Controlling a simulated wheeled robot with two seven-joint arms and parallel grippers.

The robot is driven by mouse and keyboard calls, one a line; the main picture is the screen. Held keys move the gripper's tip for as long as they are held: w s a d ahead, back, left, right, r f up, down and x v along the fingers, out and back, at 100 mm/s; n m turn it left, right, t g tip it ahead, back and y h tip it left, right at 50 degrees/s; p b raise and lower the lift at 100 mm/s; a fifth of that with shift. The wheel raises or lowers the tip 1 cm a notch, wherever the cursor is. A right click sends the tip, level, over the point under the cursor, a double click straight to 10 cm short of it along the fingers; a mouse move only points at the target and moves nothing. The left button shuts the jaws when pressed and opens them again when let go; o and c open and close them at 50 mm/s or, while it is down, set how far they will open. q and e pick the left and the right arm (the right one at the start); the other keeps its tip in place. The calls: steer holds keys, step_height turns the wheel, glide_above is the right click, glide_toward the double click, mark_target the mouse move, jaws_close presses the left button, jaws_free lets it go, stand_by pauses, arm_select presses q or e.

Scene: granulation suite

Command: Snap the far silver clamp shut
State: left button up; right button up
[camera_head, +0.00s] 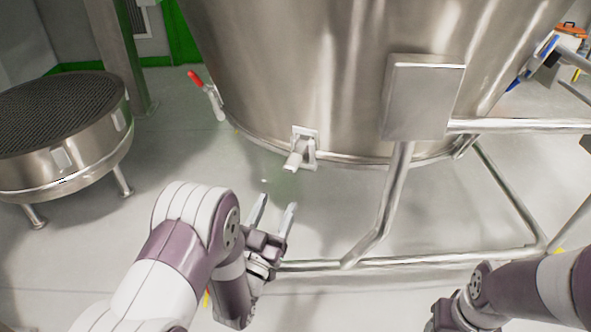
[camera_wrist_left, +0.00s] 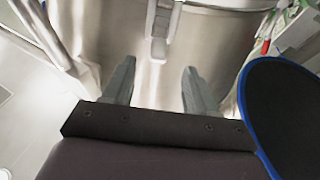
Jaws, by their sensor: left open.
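A silver clamp (camera_head: 304,137) is mounted low on the wall of the large steel vessel (camera_head: 290,60). Its lever (camera_head: 294,160) hangs down and appears to stand out from the wall. In the left wrist view the clamp (camera_wrist_left: 160,30) is at the top, in line with the gap between my fingers. My left gripper (camera_head: 275,208) is open and empty, below and in front of the clamp, apart from it. Its fingers also show in the left wrist view (camera_wrist_left: 159,72). My right gripper (camera_head: 452,318) is at the bottom edge, its fingertips not visible.
A red-handled clamp (camera_head: 205,92) is on the vessel's left side. A steel box (camera_head: 424,97) and tubular frame (camera_head: 375,215) stand right of the silver clamp, with a low rail behind my left wrist. A round mesh-topped steel stand (camera_head: 62,125) is at left.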

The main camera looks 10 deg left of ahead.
mark_target(297, 154)
arm_select(q)
steer(key=shift+t, duration=0.3)
steer(key=b+x, duration=0.3)
steer(key=x, duration=0.8)
steer(key=shift+r, duration=0.2)
steer(key=shift+w+d+r, duration=0.1)
steer(key=shift+w+r, duration=0.25)
steer(key=shift+w, duration=0.25)
